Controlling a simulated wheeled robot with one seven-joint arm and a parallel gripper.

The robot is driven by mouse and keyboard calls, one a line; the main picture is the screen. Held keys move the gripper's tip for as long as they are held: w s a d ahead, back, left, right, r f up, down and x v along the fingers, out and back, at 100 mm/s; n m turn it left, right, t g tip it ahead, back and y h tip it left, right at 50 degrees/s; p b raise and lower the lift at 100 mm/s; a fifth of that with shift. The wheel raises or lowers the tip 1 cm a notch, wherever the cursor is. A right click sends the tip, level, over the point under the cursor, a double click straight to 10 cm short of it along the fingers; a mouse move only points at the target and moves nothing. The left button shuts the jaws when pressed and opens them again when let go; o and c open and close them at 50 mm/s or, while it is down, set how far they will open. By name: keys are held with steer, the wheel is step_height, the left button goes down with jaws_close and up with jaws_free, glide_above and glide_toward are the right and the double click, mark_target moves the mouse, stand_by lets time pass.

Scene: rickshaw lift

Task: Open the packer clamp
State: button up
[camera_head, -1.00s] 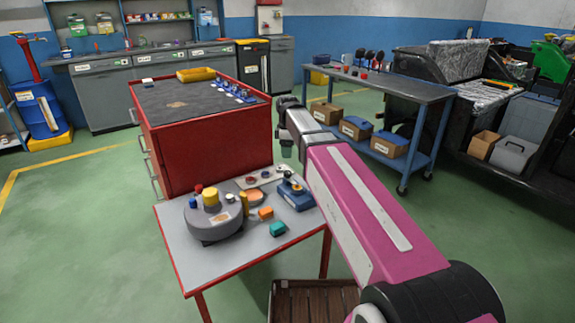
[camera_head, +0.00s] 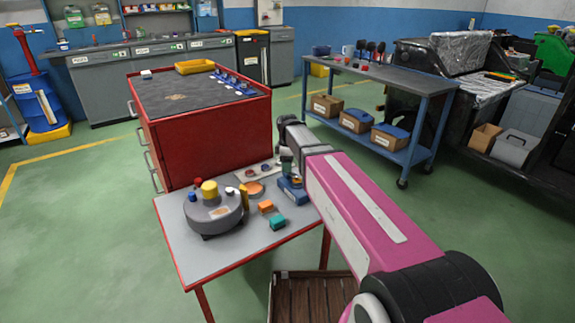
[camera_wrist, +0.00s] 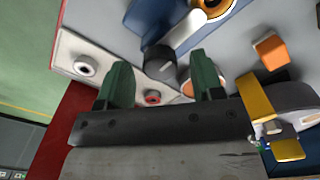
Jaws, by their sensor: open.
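A blue fixture (camera_head: 295,194) at the right of the small table looks like the packer clamp. In the wrist view its blue body (camera_wrist: 152,18) lies beyond the fingers, beside a ring-shaped orange and white part (camera_wrist: 214,8). A dark cylindrical knob (camera_wrist: 160,62) shows between my fingertips, apparently untouched. My gripper (camera_wrist: 160,66) is open, with its two green fingers spread. In the head view my gripper (camera_head: 287,164) hangs close above the blue fixture and hides part of it. I cannot tell the clamp's state.
The small table (camera_head: 240,247) also holds a grey round device (camera_head: 214,216) with coloured caps, an orange block (camera_head: 265,206), a teal block (camera_head: 277,222) and a pale plate (camera_wrist: 60,46) with round buttons. A red cabinet (camera_head: 210,142) stands close behind. Green floor lies open at left.

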steer(key=shift+f, duration=0.2)
steer(key=c, duration=0.9)
steer(key=shift+c, duration=0.2)
